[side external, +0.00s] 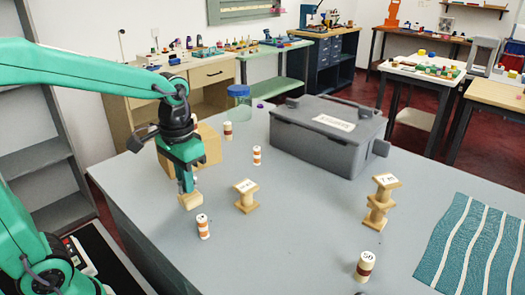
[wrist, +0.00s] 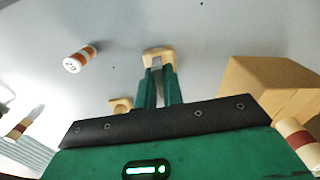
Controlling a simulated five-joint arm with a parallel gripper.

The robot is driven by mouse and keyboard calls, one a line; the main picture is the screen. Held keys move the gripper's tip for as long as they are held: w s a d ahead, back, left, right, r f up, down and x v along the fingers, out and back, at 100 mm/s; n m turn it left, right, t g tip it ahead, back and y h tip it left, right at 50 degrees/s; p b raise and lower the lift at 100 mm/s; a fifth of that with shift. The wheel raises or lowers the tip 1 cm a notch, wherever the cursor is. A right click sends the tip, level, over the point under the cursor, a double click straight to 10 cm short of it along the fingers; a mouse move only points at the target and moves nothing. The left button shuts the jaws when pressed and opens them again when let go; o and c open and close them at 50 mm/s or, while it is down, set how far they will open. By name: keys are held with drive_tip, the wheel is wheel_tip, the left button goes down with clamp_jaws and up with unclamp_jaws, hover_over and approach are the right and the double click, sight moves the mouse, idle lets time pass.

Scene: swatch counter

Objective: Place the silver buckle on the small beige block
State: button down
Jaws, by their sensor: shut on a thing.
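The small beige block (side external: 190,201) lies on the grey counter at the left, directly under my gripper (side external: 188,187). In the wrist view the beige block (wrist: 158,52) shows just beyond my fingertips (wrist: 157,72). A small grey-silver piece, which looks like the silver buckle (wrist: 157,62), is between the fingers. My gripper is shut on it. The fingers hide most of the buckle, and it cannot be made out clearly in the side view. Whether the buckle touches the block cannot be told.
An orange-striped spool (side external: 203,227) and a low wooden stand (side external: 246,195) are close by. A larger beige box (side external: 208,146) is behind my gripper. A grey bin (side external: 325,140), a tall wooden stand (side external: 380,200) and a teal cloth (side external: 470,250) lie right.

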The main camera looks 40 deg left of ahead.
drive_tip(key=shift+f, duration=0.4)
drive_tip(key=shift+f, duration=0.1)
drive_tip(key=c, duration=1.5)
unclamp_jaws()
wheel_tip(320, 180, up, 12)
drive_tip(key=shift+r, duration=0.15)
drive_tip(key=shift+s, duration=0.1)
